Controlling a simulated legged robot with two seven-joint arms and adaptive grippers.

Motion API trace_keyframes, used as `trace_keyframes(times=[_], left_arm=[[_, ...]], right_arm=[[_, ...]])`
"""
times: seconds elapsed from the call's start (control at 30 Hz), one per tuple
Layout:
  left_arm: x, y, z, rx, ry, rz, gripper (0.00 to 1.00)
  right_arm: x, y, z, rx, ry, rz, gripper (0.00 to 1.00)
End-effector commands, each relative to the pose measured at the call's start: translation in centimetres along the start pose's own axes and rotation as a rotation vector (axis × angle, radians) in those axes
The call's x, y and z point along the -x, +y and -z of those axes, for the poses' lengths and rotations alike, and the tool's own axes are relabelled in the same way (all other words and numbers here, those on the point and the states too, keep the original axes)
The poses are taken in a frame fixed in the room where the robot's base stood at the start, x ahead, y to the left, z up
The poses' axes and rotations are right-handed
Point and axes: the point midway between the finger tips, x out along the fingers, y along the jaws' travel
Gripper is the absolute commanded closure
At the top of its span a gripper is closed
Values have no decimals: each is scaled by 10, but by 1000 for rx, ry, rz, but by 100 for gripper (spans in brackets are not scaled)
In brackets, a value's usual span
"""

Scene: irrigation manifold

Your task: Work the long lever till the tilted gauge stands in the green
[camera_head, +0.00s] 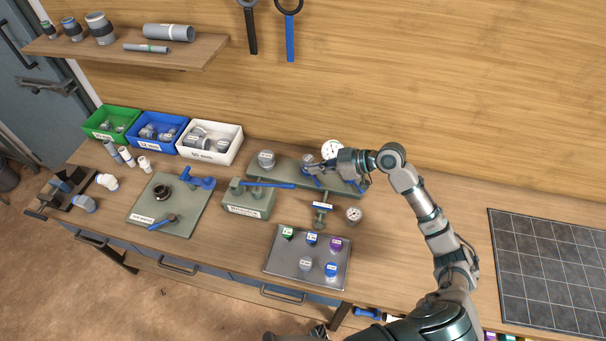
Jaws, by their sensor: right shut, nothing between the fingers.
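A grey-green manifold (292,172) lies on the bench. A long blue lever (268,184) lies across its left end. A round white gauge (332,148) shows at the back, partly behind my right arm. A second gauge (354,214) sits lower, in front of the manifold, its face turned upward. Neither needle nor any green band is readable; I cannot tell which gauge is the tilted one. My right gripper (315,171) is shut and empty over the manifold's middle, beside a grey round fitting (307,160), to the right of the long lever. Contact cannot be told.
A grey-green block (248,203) stands in front of the lever. A metal tray (285,262) with several coloured caps lies nearer. Green, blue and white bins (226,158) stand at the left back. A dark tiled mat (550,265) lies at right.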

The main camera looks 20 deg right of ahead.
Motion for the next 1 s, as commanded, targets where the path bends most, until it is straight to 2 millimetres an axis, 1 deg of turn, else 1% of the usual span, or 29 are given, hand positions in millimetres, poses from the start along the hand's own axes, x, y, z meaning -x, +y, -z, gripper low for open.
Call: trace_keyframes(times=[0.17, 0.4, 0.5, 0.6, 0.7, 0.83, 1.0], left_arm=[[8, -1, 2, 0, 0, 2, 14], [20, 0, 4, 0, 1, 2, 14], [24, 0, 4, 0, 2, 1, 14], [26, 1, 5, 1, 2, 0, 14], [28, 1, 5, 1, 2, 0, 14], [29, 1, 5, 1, 2, 0, 14], [29, 1, 5, 1, 2, 1, 14]], right_arm=[[-27, 0, 2, -3, 4, 3, 100], [-78, 0, 2, -4, 3, 3, 100], [-96, 0, 0, -3, 1, 2, 100], [-98, 0, -20, -5, -1, 0, 100], [-100, 0, -30, -2, 0, 0, 100], [-102, 0, -37, -1, 1, 0, 100], [-103, 1, -39, 0, 1, 0, 100]])
